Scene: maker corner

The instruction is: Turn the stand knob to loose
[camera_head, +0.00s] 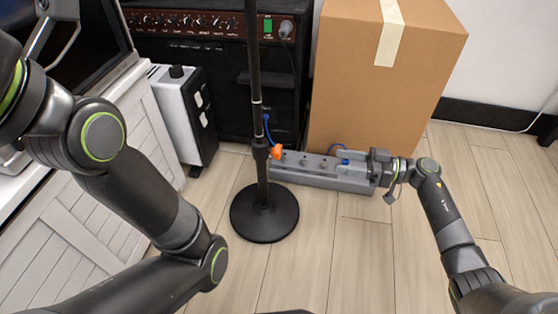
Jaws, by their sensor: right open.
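The black stand (265,212) rises from a round base on the wooden floor, its pole running up out of the top of the view. The orange stand knob (277,152) sticks out to the right of the pole, at the collar. Its setting, loose or tight, cannot be read from here. My right gripper (374,168) is open and empty, to the right of the knob and well apart from it, seen over the right end of a grey power strip. My left arm fills the left side; its gripper does not show.
The grey power strip (318,173) with blue plugs lies behind the stand. A cardboard box (375,95) stands behind it. A black amplifier (200,65) and a white-and-black unit (181,110) stand at the back left, beside a white cabinet (90,215).

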